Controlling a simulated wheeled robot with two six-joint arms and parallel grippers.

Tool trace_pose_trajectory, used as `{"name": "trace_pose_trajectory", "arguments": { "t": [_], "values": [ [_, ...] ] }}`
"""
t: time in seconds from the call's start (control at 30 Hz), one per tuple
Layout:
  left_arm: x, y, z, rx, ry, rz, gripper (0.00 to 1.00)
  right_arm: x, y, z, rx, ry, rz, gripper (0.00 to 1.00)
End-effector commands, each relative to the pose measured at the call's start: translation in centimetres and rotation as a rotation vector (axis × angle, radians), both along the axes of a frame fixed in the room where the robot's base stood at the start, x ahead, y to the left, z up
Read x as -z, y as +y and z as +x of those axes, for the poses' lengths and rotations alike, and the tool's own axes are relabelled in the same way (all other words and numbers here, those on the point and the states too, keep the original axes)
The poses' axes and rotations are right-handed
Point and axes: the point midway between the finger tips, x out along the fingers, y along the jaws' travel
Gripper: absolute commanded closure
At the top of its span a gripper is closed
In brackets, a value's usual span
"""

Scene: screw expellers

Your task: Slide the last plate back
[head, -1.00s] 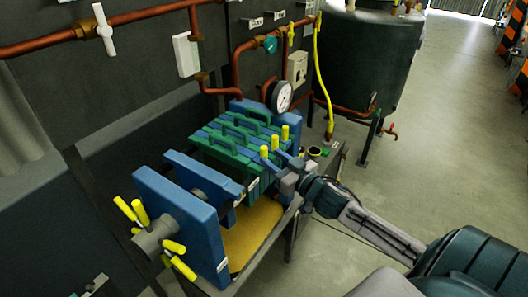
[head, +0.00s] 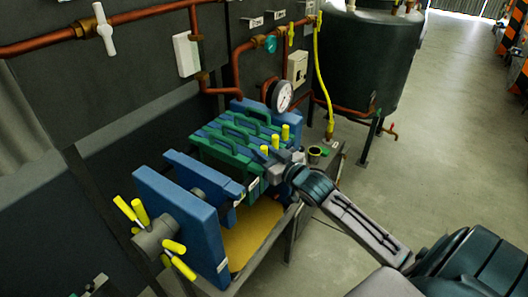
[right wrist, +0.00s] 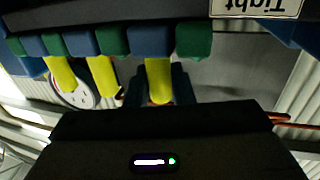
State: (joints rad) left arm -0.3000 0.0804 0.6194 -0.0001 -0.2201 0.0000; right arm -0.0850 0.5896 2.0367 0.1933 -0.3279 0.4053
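A press holds a packed stack of green and blue plates (head: 228,155) with top handles, pushed toward the back. Yellow side handles (head: 265,150) stick up along the stack's right side. The nearest plate is green (right wrist: 193,40). In the right wrist view a yellow handle (right wrist: 158,75) stands between the two dark fingers of my right gripper (right wrist: 158,92), and two more yellow handles are to its left. The fingers are close on both sides, but I cannot tell whether they grip it. In the head view the right gripper (head: 279,167) is largely hidden at the stack's right side. My left gripper is not in view.
A blue pressing plate (head: 203,178) and a blue end plate (head: 180,222) with a yellow-handled wheel (head: 155,238) stand in front, with a gap before the stack. A yellow tray (head: 255,232) lies below. A gauge (head: 280,97), pipes and a dark tank (head: 370,55) are behind.

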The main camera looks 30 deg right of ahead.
Motion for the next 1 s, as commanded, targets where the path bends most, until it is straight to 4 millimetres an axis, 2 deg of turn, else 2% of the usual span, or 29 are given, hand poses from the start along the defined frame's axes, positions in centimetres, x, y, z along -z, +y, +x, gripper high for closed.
{"name": "trace_pose_trajectory", "arguments": {
  "t": [0.03,0.1,0.33,0.7,1.0],
  "values": [
    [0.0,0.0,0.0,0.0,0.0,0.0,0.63,0.0,0.0,0.0,0.0,0.0,0.0,0.89],
    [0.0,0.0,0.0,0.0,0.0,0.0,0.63,0.0,0.0,0.0,0.0,0.0,0.0,1.0],
    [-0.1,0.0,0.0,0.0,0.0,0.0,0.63,0.0,0.4,-0.2,0.0,0.0,0.002,1.0],
    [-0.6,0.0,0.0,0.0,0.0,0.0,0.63,0.1,4.9,-2.0,0.0,0.002,0.005,1.0],
    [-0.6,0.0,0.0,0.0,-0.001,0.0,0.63,0.0,5.4,-2.2,0.0,0.001,0.0,1.0]
  ]
}}
